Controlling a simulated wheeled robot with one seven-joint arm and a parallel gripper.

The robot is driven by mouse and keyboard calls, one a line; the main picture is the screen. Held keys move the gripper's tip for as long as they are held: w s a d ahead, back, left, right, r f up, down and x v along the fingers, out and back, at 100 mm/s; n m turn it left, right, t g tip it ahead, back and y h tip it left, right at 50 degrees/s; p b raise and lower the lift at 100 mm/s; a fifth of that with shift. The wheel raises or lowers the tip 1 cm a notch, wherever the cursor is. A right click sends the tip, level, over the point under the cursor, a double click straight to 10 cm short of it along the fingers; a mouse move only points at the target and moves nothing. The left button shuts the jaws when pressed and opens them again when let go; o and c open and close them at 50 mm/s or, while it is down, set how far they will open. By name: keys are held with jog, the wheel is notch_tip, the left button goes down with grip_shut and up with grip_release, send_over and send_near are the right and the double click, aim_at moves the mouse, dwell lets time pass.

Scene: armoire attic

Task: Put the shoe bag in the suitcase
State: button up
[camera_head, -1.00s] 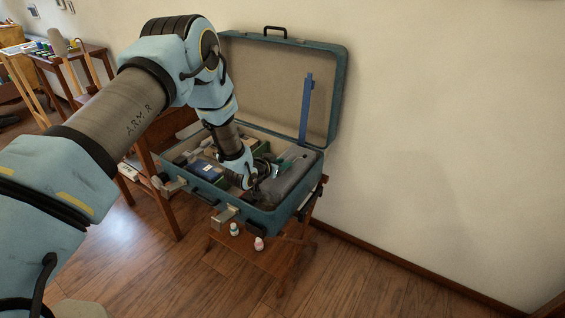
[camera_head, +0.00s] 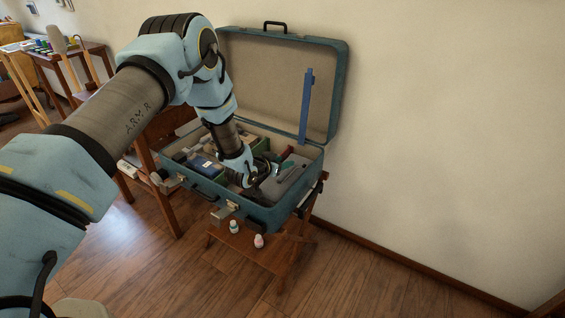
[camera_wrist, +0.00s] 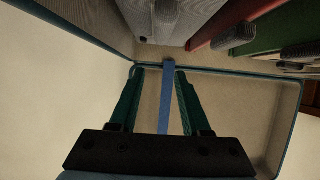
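The open teal suitcase (camera_head: 262,216) stands on a wooden folding rack, its lid raised against the wall. A grey soft-looking item (camera_head: 290,180), seemingly the shoe bag, lies low inside the suitcase's right end. A grey surface, probably the same item, shows at the top of the wrist view (camera_wrist: 178,22). My gripper (camera_head: 280,167) reaches down into the suitcase beside the grey item. In the wrist view its two teal fingers (camera_wrist: 160,72) are apart with nothing held between them. The blue lid strap (camera_wrist: 166,100) shows behind the gap. My wrist hides part of the contents.
A blue box (camera_head: 205,167) and a green item (camera_head: 261,146) lie in the suitcase. A red item (camera_wrist: 240,25) shows near the grey one. Two small bottles (camera_head: 259,241) stand on the rack's lower shelf. Wooden furniture stands left; the floor at right is clear.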

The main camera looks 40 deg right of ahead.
jog(key=shift+o, duration=0.6)
jog(key=shift+r+p, duration=0.6)
jog(key=shift+p, duration=0.05)
jog(key=shift+a+r, duration=0.2)
jog(key=shift+a, duration=0.05)
jog(key=b+v, duration=0.1)
jog(key=v, duration=1)
jog(key=shift+a+b, duration=0.2)
jog(key=shift+b, duration=0.1)
